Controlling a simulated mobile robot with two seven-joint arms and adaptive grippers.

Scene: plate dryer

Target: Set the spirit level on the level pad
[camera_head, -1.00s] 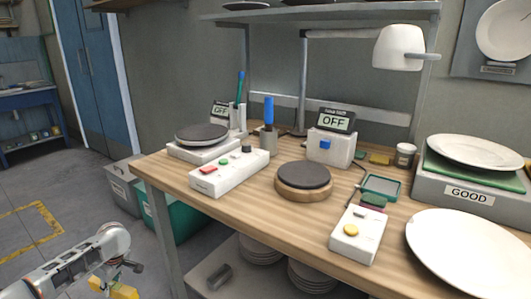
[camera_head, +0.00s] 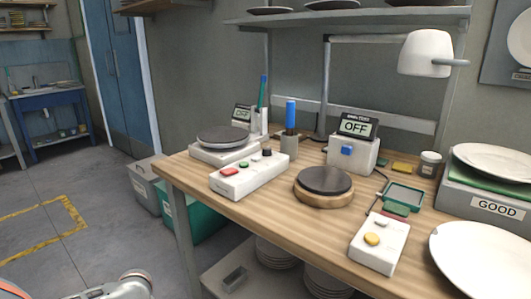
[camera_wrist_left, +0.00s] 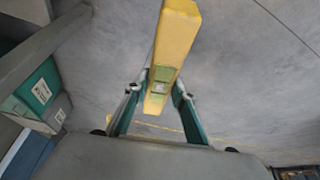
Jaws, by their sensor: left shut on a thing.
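The yellow spirit level (camera_wrist_left: 172,45) has a green vial window and shows in the left wrist view. My left gripper (camera_wrist_left: 155,98) is shut on it, with a finger on each side. The level hangs over the grey floor, away from the bench. In the head view only part of my left arm shows at the bottom left, and the gripper and level are out of frame. No pad is labelled as the level pad; a small green-rimmed square pad (camera_head: 404,194) lies on the bench at the right. My right gripper is not in view.
The wooden bench (camera_head: 290,212) carries a dark round disc (camera_head: 324,180), a white button box (camera_head: 250,176), a yellow-button box (camera_head: 379,243) and an OFF display unit (camera_head: 352,152). A lamp (camera_head: 425,52) overhangs the back. The floor at left is open.

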